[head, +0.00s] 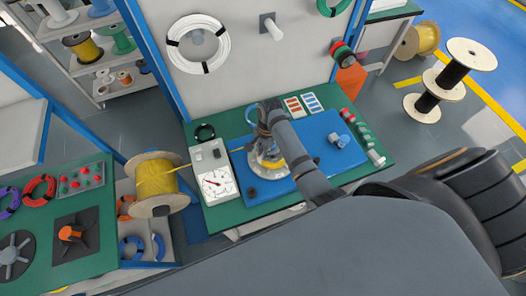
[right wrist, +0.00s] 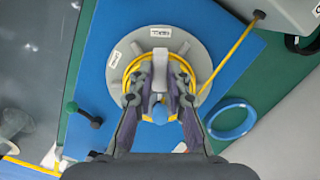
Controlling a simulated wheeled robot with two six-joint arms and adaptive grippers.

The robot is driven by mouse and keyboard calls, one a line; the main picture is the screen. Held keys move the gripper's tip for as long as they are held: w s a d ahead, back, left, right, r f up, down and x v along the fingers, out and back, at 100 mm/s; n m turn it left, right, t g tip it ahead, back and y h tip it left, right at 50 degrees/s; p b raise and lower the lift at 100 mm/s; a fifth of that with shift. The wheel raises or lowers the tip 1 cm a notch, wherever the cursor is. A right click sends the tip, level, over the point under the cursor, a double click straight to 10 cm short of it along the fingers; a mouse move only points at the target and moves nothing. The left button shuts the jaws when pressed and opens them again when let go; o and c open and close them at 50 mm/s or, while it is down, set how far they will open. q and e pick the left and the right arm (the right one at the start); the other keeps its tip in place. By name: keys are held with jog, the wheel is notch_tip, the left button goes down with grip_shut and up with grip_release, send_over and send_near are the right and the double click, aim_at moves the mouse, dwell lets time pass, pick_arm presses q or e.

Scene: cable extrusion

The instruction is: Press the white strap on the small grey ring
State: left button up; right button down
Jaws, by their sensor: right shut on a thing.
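A grey round disc (head: 280,163) with a coil of yellow cable sits on the blue plate of the green bench; it also shows in the right wrist view (right wrist: 203,62). Two small white pieces, one at its far edge (right wrist: 160,32) and one at its left (right wrist: 115,59), lie on the disc; I cannot tell which is the strap. My right gripper (right wrist: 160,68) is over the middle of the disc, inside the yellow coil, with its fingers shut on a grey centre piece. The fingers hide much of that piece. My left gripper is not in view.
A yellow cable (right wrist: 240,48) runs from the disc towards a large spool (head: 155,178) at left. A white meter box (head: 216,185) stands left of the blue plate (head: 318,130). A blue ring (right wrist: 232,118) lies beside the disc. A green-knobbed lever (right wrist: 83,113) stands on the plate.

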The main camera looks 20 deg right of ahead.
jog(key=shift+f+b, duration=0.6)
jog(key=shift+f, duration=0.8)
jog(key=shift+f, duration=0.5)
jog(key=shift+s+f, duration=0.15)
dwell(1.4)
jog(key=c, duration=1.2)
grip_release()
jog(key=shift+p, duration=0.3)
jog(key=shift+r+p, duration=0.4)
jog(key=shift+r, duration=3.7)
